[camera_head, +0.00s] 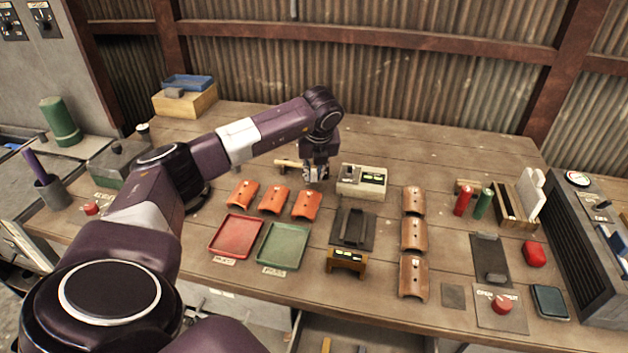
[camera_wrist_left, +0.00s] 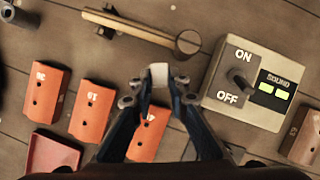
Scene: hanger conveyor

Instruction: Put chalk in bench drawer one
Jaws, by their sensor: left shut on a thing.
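My left gripper (camera_head: 316,174) is over the bench, between the orange tiles and the sound switch box. In the left wrist view its fingers are shut on a small white piece, the chalk (camera_wrist_left: 159,75), held at the fingertips. The chalk is too small to make out clearly in the head view. An open drawer (camera_head: 293,336) shows at the bottom edge of the head view, below the bench's front edge, with a few small items inside. I cannot read a number on it. My right gripper is not in view.
Orange tiles (camera_head: 306,205) lie just in front of the gripper, with a red tray (camera_head: 236,236) and green tray (camera_head: 281,246) nearer. The sound switch box (camera_head: 362,181) is close on the right. A wooden mallet (camera_wrist_left: 140,27) lies behind. The back of the bench is mostly clear.

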